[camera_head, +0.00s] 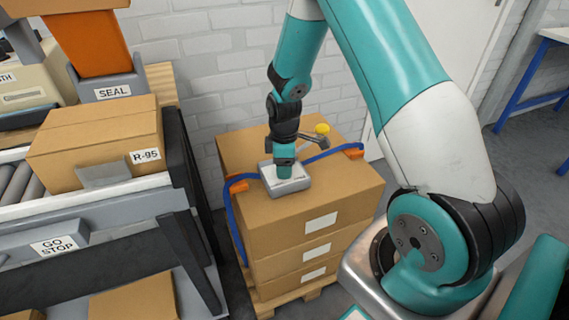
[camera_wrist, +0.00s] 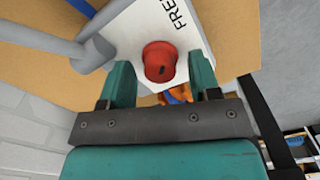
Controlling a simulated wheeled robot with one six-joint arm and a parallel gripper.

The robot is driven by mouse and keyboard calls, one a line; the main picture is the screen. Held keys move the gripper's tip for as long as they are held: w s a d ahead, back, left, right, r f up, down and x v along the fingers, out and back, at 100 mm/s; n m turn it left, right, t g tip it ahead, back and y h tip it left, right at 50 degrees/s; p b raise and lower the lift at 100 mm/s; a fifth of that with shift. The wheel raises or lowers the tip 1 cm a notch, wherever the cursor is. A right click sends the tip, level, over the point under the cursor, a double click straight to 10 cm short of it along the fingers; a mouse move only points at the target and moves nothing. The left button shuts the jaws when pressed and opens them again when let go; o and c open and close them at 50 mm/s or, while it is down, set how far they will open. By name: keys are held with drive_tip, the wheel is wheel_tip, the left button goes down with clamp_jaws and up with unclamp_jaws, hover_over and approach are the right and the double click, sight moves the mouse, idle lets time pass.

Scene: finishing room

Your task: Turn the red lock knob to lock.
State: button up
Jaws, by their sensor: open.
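The red lock knob (camera_wrist: 160,62) shows in the wrist view on a white plate (camera_wrist: 129,33) with dark lettering that reads in part "FRE". A short dark mark shows on the knob's face. My gripper (camera_wrist: 162,80) is open, with one teal finger on each side of the knob; I cannot tell whether they touch it. In the head view my gripper (camera_head: 285,168) is over the grey strapping tool (camera_head: 288,183) on top of the box stack, and the knob is hidden there.
A lever with a yellow knob (camera_head: 322,129) rises beside my wrist. A blue strap (camera_head: 333,153) with orange corner pieces crosses the stacked boxes (camera_head: 340,205). A conveyor with box R-95 (camera_head: 95,140) stands at left. The white brick wall (camera_head: 215,75) is close behind.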

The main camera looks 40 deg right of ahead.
drive_tip(key=c, duration=0.9)
drive_tip(key=m+p, duration=0.2)
drive_tip(key=m, duration=0.2)
drive_tip(key=shift+r, duration=0.15)
drive_tip(key=shift+c, duration=0.2)
drive_tip(key=m+p, duration=0.2)
drive_tip(key=m, duration=0.3)
drive_tip(key=m+p, duration=0.1)
drive_tip(key=m, duration=0.3)
drive_tip(key=shift+m+p, duration=0.3)
drive_tip(key=shift+m, duration=0.1)
drive_tip(key=shift+m+p, duration=0.4)
drive_tip(key=shift+m, duration=1.6)
